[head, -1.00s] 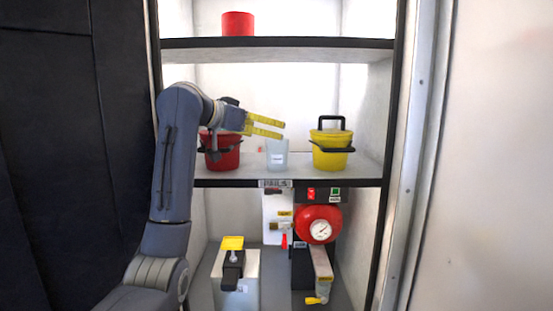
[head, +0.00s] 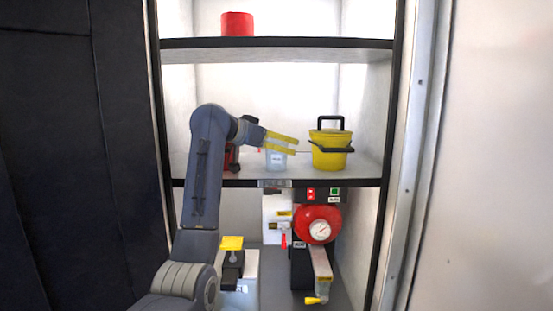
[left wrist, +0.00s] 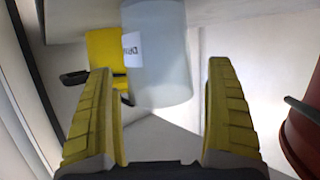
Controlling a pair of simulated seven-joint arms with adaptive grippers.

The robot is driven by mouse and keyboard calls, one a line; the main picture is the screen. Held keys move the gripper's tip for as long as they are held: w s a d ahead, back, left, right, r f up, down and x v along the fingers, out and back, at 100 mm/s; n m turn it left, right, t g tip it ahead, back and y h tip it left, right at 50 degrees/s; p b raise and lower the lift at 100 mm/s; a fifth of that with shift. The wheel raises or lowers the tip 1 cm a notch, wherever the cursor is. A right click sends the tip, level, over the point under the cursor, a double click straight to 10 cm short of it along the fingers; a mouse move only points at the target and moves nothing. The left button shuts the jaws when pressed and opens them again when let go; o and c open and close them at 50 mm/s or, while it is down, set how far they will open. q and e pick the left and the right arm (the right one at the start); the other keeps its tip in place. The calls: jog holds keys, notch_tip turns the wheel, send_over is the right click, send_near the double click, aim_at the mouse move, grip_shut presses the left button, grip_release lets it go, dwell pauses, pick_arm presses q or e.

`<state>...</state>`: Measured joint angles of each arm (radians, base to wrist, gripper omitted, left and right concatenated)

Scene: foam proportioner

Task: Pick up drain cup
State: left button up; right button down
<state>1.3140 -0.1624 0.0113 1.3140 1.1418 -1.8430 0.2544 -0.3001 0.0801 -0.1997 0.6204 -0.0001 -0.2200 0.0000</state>
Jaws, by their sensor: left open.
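The drain cup (head: 276,161) is a pale translucent cup with a small white label. It stands on the middle shelf between the red pail and the yellow pail, its upper part partly hidden by my left gripper. In the left wrist view the cup (left wrist: 158,60) shows large, between and beyond the fingers. My left gripper (head: 290,146) is open, with its yellow fingers level with the top of the cup. In the left wrist view the fingers (left wrist: 165,115) are spread with a gap on each side of the cup. My right gripper is not in view.
A yellow pail (head: 331,158) with black handles stands right of the cup. A red pail (head: 233,159) is mostly hidden behind my left arm. A red container (head: 237,24) stands on the top shelf. Below are a red gauge housing (head: 315,222) and a yellow-topped device (head: 232,243).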

pick_arm(q)
jog(key=shift+c, duration=0.6)
jog(key=c, duration=1.2)
